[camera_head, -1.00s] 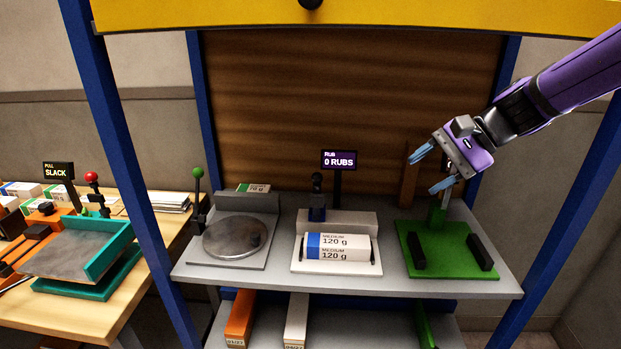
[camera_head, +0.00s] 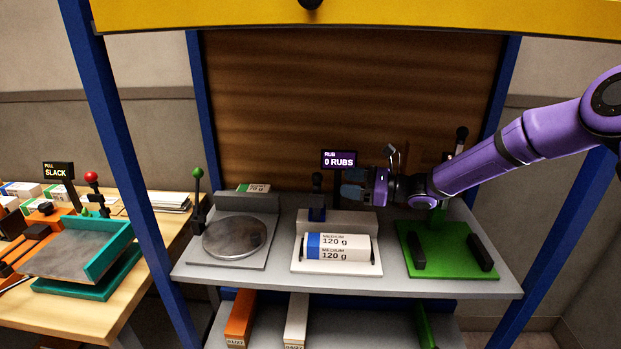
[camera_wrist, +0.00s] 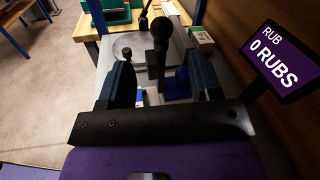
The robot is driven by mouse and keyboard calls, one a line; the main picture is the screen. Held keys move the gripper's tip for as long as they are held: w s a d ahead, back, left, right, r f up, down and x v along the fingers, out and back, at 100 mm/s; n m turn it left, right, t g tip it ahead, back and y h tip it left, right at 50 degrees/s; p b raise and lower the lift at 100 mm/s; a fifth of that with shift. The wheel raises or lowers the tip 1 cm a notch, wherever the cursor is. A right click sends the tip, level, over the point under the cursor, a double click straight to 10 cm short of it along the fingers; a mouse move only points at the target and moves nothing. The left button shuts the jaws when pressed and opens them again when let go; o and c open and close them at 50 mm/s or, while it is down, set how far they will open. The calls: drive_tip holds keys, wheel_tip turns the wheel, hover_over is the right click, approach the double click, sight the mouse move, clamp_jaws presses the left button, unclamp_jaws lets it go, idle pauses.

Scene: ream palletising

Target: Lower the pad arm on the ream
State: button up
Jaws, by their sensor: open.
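The ream (camera_head: 348,248), white with a blue band and marked MEDIUM 120 g, lies on the white stand in the middle of the shelf. My gripper (camera_head: 350,183) is open and empty, just right of the knob in the head view. In the wrist view the black lever (camera_wrist: 160,55) stands upright between the lines of my two fingers (camera_wrist: 163,82), beyond them; I see no contact. The ream is mostly hidden there.
The RUB sign (camera_head: 339,160) reads 0 RUBS and stands close behind my gripper. A grey stand with a round plate (camera_head: 235,237) is at left, with a green-knobbed lever (camera_head: 198,180). A green stand (camera_head: 452,250) is at right, below my arm.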

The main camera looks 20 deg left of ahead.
sight(317, 198)
drive_tip(key=a, duration=1.1)
drive_tip(key=shift+s+f, duration=0.1)
drive_tip(key=shift+s, duration=0.05)
clamp_jaws()
